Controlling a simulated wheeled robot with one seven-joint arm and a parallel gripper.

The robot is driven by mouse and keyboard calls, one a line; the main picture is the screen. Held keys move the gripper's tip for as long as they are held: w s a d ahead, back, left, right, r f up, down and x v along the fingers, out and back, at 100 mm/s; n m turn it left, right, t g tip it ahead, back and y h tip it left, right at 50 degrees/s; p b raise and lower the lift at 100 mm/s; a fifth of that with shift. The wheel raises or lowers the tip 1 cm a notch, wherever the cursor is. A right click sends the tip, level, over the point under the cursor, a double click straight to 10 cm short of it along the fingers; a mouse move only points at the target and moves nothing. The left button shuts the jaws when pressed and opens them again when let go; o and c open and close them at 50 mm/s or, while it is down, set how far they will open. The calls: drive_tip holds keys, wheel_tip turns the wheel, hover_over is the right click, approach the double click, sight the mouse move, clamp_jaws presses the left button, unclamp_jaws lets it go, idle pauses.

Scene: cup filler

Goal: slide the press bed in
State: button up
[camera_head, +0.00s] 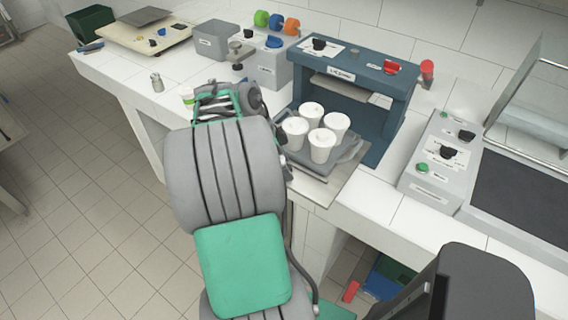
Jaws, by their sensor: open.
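The press bed (329,186) is a pale plate that sticks out from the front of the blue press (384,117), over the counter edge. A grey tray (352,153) lies on the bed and carries several white cups (321,145) standing upright. The press has a dark opening under its top, with a pale plate showing inside. My gripper (236,97) is at the far end of my arm, to the left of the bed and cups, apart from them. It is open and seems empty; my arm hides much of it.
A grey control box (435,163) with knobs stands right of the press, beside a dark belt-like surface (520,190). The counter's front left is mostly clear.

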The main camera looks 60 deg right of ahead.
drive_tip(key=shift+f, duration=0.1)
clamp_jaws()
idle(0.5)
idle(0.9)
